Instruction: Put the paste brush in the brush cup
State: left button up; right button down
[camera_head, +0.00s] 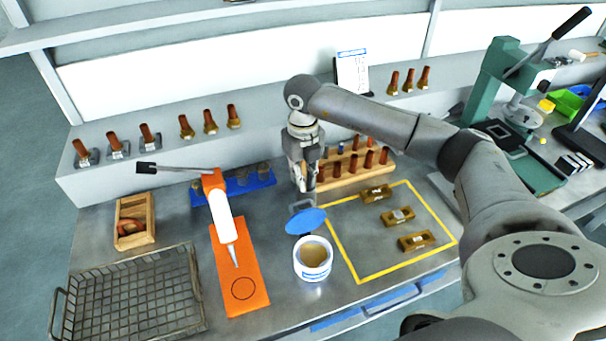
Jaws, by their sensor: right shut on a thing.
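My right gripper (303,181) reaches in from the right and points down over the back middle of the bench. It is shut on a slim thing, taken to be the paste brush; the fingers hide most of it. Just below the fingertips is a small grey square-rimmed holder (302,206), which may be the brush cup; the blue lid partly covers it. I cannot tell whether the brush touches it or is inside it. A white tub of tan paste (313,273) stands in front, with its blue lid (306,221) raised behind it. My left gripper is not in view.
A wooden rack of brown-handled pieces (350,178) stands close right of the gripper. A blue rack (236,188) and a white-and-orange dispenser (222,215) over an orange mat (246,271) are left. A wire basket (130,290) is front left. A yellow-outlined area (372,255) holds brass blocks.

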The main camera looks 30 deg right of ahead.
aim_at(302, 165)
jog(key=shift+f, duration=0.25)
jog(key=c, duration=1.5)
grip_release()
jog(key=shift+r, duration=0.1)
jog(key=shift+o, duration=0.2)
jog(key=shift+r, duration=0.15)
jog(key=r, duration=0.1)
jog(key=r+b, duration=0.2)
jog(key=r, duration=0.1)
jog(key=shift+s+a, duration=0.1)
jog(key=shift+a, duration=0.15)
notch_tip(302, 165, up, 7)
jog(key=shift+s+a+f+b, duration=0.1)
jog(key=shift+s+f+b, duration=0.1)
jog(key=shift+b, duration=0.45)
